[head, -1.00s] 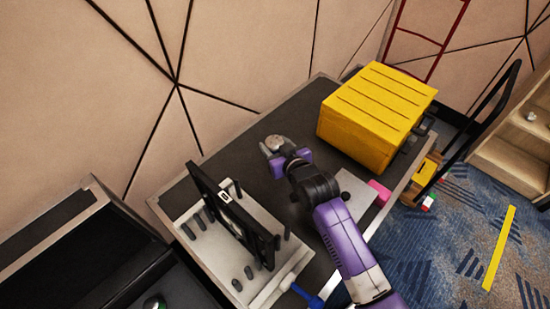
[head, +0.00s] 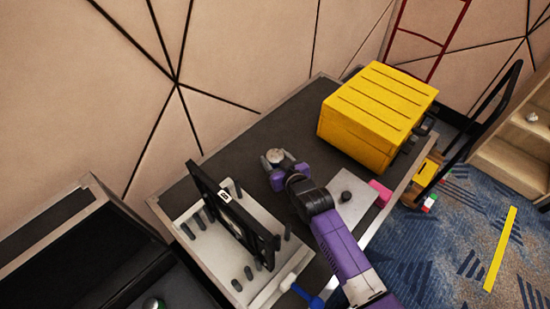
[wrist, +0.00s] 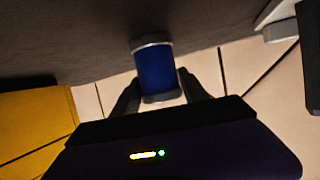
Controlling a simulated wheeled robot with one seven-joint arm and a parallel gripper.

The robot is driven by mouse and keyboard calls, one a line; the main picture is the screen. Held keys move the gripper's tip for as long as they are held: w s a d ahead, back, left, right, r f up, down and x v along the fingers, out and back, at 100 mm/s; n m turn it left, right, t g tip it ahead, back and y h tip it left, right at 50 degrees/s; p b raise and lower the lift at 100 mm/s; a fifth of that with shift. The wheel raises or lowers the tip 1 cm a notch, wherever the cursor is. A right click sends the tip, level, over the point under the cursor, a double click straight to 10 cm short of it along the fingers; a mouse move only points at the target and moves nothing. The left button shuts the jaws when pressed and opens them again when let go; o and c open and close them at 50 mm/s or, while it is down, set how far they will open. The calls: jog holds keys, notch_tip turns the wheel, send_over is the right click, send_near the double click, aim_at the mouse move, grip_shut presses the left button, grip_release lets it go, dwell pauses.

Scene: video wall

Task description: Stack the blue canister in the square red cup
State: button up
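The blue canister (wrist: 157,72) has silver ends and stands between my gripper's two fingers in the wrist view, with a finger against each side. In the head view only its silver top (head: 274,155) shows clearly. My gripper (head: 277,161) is shut on it over the dark table top. I cannot make out a square red cup for certain.
A large yellow case (head: 372,120) stands on the table's right. A pale base with several dark pegs and an upright black frame (head: 230,215) stands at the left. A grey plate with a dark knob (head: 346,196) lies beside my arm. The dark table (head: 300,110) is clear behind my gripper.

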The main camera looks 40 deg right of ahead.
jog(key=shift+o, duration=1.4)
jog(key=shift+r, duration=0.1)
